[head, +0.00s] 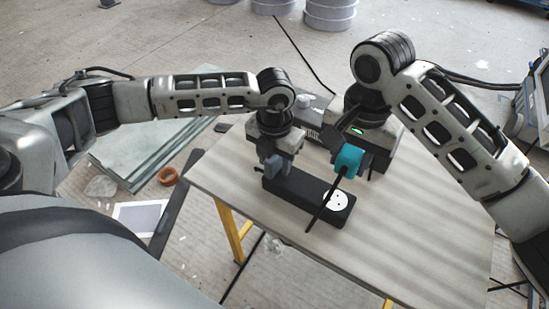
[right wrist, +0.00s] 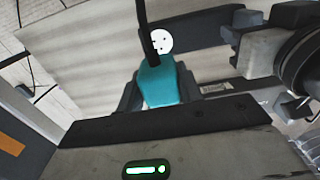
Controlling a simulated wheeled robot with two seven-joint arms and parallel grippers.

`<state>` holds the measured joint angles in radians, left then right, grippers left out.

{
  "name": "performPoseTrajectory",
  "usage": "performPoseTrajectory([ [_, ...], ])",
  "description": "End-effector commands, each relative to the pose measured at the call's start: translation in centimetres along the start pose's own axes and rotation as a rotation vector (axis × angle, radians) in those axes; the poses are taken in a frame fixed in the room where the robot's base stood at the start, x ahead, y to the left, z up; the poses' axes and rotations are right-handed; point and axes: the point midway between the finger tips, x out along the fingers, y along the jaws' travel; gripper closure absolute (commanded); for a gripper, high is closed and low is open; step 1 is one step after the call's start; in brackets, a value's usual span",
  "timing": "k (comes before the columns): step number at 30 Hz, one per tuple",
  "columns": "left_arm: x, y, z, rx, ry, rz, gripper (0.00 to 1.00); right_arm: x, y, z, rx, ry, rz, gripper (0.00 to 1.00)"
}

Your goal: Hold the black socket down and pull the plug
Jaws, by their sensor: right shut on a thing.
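The black socket (head: 294,193) is a long black block lying on the table, with a round white outlet face (head: 336,200) at its right end. The outlet face also shows in the right wrist view (right wrist: 161,41), uncovered. My left gripper (head: 277,172) is down at the left part of the socket; whether its fingers are closed on it or only press against it is not clear. My right gripper (head: 351,168) is shut on the teal plug (head: 348,160), apart from the outlet. The plug shows in the right wrist view (right wrist: 158,82) with its black cord running across the socket.
The wooden table (head: 430,235) is clear at its right and front. Glass sheets (head: 140,155), an orange tape ring (head: 168,176) and a framed sheet (head: 140,217) lie on the floor to the left. Grey buckets (head: 330,14) stand at the back.

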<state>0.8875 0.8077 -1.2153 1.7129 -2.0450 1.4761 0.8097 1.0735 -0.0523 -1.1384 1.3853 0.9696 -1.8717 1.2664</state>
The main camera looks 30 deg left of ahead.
Motion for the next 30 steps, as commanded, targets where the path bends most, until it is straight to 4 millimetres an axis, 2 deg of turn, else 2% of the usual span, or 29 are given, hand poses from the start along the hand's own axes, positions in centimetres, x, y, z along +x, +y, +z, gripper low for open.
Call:
performPoseTrajectory([
  [5,-0.9,0.0,0.1,0.0,-0.002,0.0,0.55,0.0,0.0,0.0,0.0,0.0,0.0,1.0],
  [8,-2.6,0.0,0.1,0.0,-0.004,0.0,0.55,0.0,0.0,0.0,0.0,0.0,0.0,1.0],
  [15,-7.8,0.0,0.1,0.0,-0.006,0.0,0.55,0.0,0.0,0.0,0.0,0.0,0.0,1.0],
  [21,-10.9,0.0,0.1,0.0,-0.002,0.0,0.55,0.0,0.0,0.0,0.0,0.0,0.0,1.0],
  [25,-11.8,0.0,0.0,0.0,0.0,0.0,0.55,0.0,0.0,0.0,0.0,0.0,0.0,1.0],
  [30,-12.1,0.0,0.0,0.0,0.001,0.0,0.55,0.0,0.0,0.0,0.0,0.0,0.0,1.0],
])
